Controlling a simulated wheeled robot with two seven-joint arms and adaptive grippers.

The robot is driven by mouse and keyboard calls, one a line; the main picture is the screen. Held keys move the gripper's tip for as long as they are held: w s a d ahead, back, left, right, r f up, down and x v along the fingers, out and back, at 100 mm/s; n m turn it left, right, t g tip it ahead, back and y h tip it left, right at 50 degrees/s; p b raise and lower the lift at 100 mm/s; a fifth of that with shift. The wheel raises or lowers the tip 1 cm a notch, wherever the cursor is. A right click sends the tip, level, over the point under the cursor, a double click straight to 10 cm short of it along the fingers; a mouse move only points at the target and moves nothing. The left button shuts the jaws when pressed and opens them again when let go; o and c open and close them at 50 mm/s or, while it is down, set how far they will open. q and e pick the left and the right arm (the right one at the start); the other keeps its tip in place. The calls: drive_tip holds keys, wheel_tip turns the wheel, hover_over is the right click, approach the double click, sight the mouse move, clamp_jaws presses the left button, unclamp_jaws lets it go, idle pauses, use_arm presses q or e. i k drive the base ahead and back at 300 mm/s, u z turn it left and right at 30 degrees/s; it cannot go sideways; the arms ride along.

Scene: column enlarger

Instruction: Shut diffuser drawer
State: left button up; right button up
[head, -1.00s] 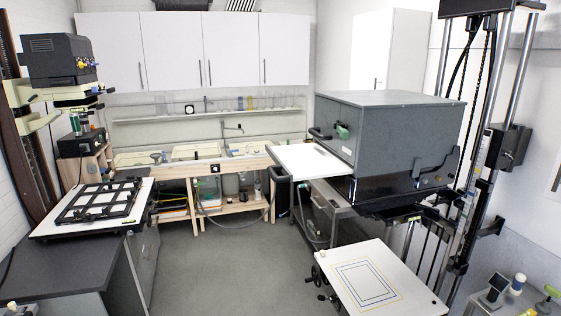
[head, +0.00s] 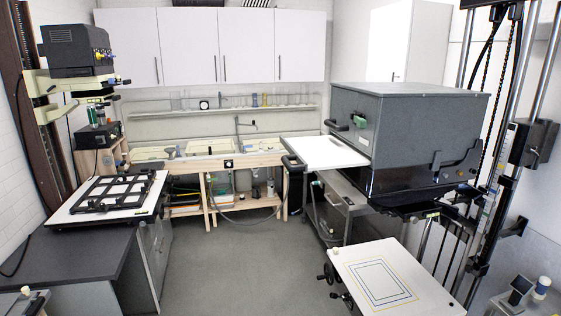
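The diffuser drawer (head: 322,152) is a flat white panel. It sticks out to the left from the large grey enlarger head (head: 425,115) on the right side of the room, so it stands open. A dark handle (head: 292,162) shows at its outer left end. The drawer's inner end is hidden inside the head. Neither of my grippers is in view.
The enlarger's white baseboard (head: 380,277) stands below the head, with knobs at its left. A metal cart (head: 345,203) is under the drawer. A dark counter (head: 70,255) with a second enlarger is at left. The grey floor (head: 235,260) between is clear.

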sight(316, 153)
drive_tip(key=k, duration=0.55)
drive_tip(key=u, duration=0.35)
drive_tip(key=i, duration=1.5)
drive_tip(key=z, duration=1)
